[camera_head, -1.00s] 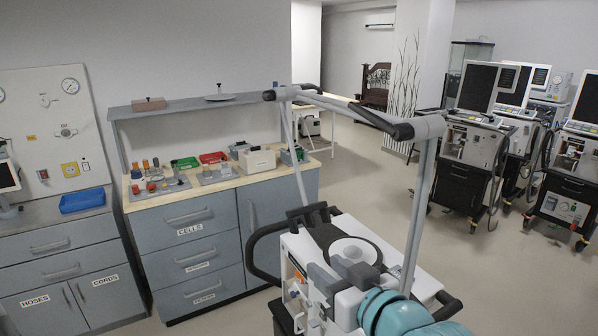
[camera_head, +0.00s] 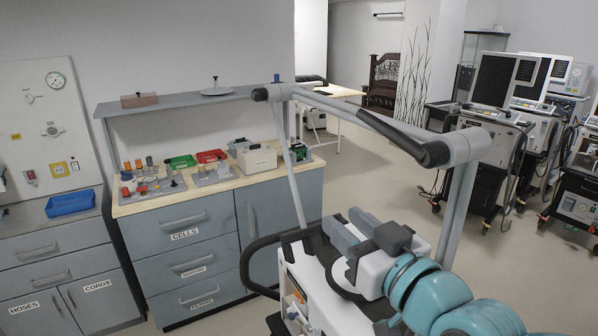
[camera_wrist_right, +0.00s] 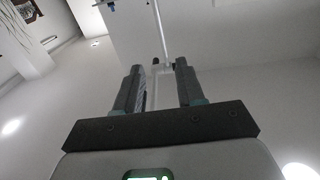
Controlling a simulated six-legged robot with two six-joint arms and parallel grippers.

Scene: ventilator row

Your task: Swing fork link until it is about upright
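A grey jointed frame stands over a white cart (camera_head: 305,275). I cannot tell for sure which part is the fork link; the paired grey bars (camera_head: 458,205) at the right look like it. They lean a little from vertical and meet a long crossbar (camera_head: 345,113) with dark joints. A thinner grey bar (camera_head: 292,170) hangs from its left end. My right gripper (camera_head: 348,233) is above the cart, between these bars and apparently apart from them. In the right wrist view its two fingers (camera_wrist_right: 157,85) are spread and empty; a pale pole (camera_wrist_right: 160,35) shows beyond them. My left gripper is not in view.
A black hose or rail (camera_head: 248,265) curves at the cart's left side. A grey drawer cabinet (camera_head: 200,235) with trays and small parts stands behind. Several ventilator carts (camera_head: 485,150) stand at the right. The floor (camera_head: 375,180) between is clear.

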